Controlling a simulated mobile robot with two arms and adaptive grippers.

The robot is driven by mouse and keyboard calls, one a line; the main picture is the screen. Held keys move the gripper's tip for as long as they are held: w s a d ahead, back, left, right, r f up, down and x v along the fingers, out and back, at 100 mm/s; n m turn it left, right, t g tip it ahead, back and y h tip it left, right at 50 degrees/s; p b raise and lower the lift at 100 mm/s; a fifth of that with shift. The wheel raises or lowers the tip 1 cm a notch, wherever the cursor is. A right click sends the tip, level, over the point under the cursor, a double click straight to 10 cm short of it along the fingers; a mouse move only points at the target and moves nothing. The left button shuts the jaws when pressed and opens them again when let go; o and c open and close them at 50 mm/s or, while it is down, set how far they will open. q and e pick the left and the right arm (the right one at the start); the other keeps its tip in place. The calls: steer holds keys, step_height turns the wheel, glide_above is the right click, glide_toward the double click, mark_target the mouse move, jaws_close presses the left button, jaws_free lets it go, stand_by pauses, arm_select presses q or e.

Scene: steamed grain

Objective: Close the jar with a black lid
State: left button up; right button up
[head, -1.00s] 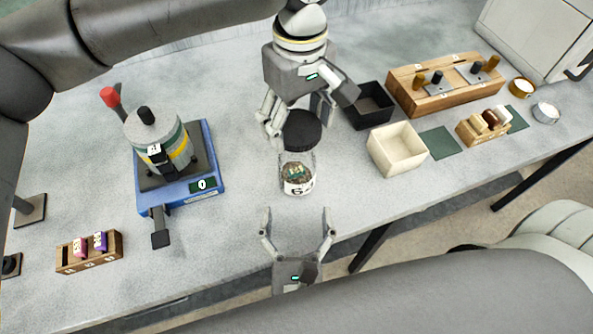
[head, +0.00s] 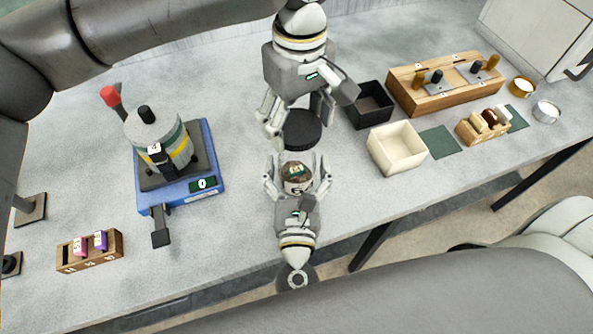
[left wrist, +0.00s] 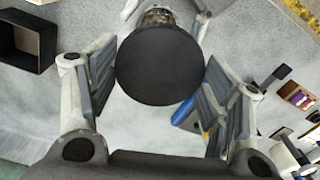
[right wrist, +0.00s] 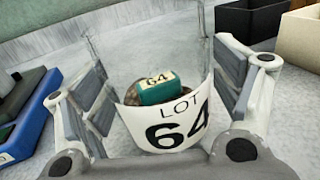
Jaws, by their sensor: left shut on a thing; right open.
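The black lid (head: 303,130) is a round disc; my left gripper (head: 297,127) is shut on its edges. In the left wrist view the lid (left wrist: 160,66) fills the space between the fingers. The clear jar (right wrist: 165,125) stands upright on the table, with a "LOT 64" label and a green block marked 64 on grain inside. In the head view the jar (head: 297,183) is just in front of the lid. My right gripper (head: 297,170) is open, its fingers on either side of the jar. The jar's rim is hidden, so I cannot tell whether the lid touches it.
A blue-based device (head: 215,165) with a round drum stands left. A small wooden rack (head: 90,258) is front left. A black box (head: 368,121), a cream box (head: 398,166) and a wooden block (head: 440,95) with pegs are right. Bare table lies left of the jar.

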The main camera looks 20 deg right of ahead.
steer(key=c, duration=1.5)
arm_select(q)
steer(key=shift+f, duration=2.5)
arm_select(e)
steer(key=shift+c, duration=0.2)
arm_select(q)
steer(key=shift+f, duration=0.9)
steer(key=shift+f, duration=0.6)
